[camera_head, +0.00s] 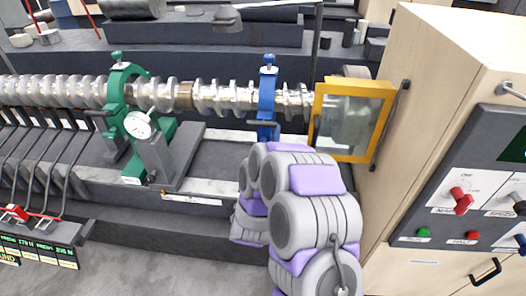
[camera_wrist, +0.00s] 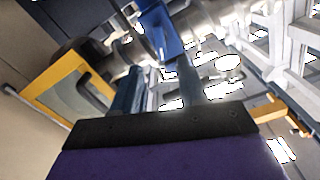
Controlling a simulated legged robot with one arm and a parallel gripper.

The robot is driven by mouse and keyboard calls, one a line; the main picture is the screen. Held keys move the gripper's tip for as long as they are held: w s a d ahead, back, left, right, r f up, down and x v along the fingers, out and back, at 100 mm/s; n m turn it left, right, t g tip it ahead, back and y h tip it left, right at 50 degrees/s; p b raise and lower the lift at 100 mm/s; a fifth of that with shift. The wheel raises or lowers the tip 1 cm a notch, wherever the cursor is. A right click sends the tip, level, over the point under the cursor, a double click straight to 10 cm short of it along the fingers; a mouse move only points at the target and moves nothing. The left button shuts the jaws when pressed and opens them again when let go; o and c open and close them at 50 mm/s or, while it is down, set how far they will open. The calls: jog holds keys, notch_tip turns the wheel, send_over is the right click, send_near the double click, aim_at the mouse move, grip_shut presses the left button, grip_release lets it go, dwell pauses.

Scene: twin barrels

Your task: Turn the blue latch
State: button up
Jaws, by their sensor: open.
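The blue latch (camera_head: 267,92) is an upright blue clamp around the silver ribbed shaft, with a knob on top and a dark handle low on its front. In the wrist view a blue part of it (camera_wrist: 160,32) shows at the top, just beyond my fingers. My gripper (camera_wrist: 160,72) is open, with its two dark fingers apart and pointing toward the blue part. I see no grip on anything, and contact cannot be told. In the head view my grey and purple arm rises just below the latch and hides the fingers.
A green clamp (camera_head: 123,85) with a dial gauge (camera_head: 138,125) stands left on the shaft (camera_head: 215,97). A yellow-framed window (camera_head: 350,120) is close right of the latch. A beige cabinet (camera_head: 425,120) with a control panel (camera_head: 465,195) blocks the right side.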

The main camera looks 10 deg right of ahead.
jog(key=b+x, duration=0.1)
jog(key=x, duration=0.4)
jog(key=b+x, duration=0.1)
jog(key=x, duration=0.4)
jog(key=shift+w+r, duration=0.2)
jog(key=shift+r, duration=0.05)
jog(key=shift+c, duration=0.2)
grip_shut()
